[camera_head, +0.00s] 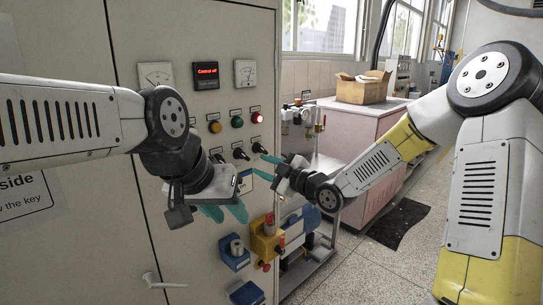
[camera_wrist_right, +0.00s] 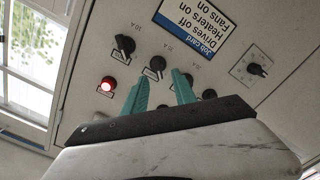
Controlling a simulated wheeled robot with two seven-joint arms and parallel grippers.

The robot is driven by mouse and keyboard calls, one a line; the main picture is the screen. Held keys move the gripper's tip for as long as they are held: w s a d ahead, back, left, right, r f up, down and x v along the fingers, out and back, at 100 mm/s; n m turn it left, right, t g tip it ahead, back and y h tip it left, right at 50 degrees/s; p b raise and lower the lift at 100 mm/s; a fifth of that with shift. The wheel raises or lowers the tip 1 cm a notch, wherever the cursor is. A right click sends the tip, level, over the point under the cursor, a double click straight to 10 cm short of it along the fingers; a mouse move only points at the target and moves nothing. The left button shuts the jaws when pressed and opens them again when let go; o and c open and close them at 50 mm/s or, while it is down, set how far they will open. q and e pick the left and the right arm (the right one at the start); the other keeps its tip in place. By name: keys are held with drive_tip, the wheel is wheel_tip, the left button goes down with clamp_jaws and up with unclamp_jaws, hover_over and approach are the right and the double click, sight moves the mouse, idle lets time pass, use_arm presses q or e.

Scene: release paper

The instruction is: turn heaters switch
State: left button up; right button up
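A row of black rotary switches sits on the grey cabinet front; one (camera_head: 238,153) shows left of my right gripper (camera_head: 266,167) in the head view. In the right wrist view, my right gripper (camera_wrist_right: 158,74) is open, its teal fingers apart. A black switch (camera_wrist_right: 155,66) with a pale pointer shows between and just beyond the fingertips; contact cannot be told. Another switch (camera_wrist_right: 124,44) is to its upper left, others partly behind the fingers. Which is the heaters switch is unreadable. My left gripper (camera_head: 229,215) is lower, empty, its fingers apart in front of the cabinet.
A job card (camera_wrist_right: 194,25) reads "Drives off, Heaters on, Fans on". A cardboard box (camera_head: 362,87) stands behind.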

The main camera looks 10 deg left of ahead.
sight(246, 157)
drive_tip(key=shift+y, duration=0.3)
drive_tip(key=x, duration=0.8)
drive_tip(key=shift+d+r, duration=0.1)
drive_tip(key=shift+r, duration=0.1)
clamp_jaws()
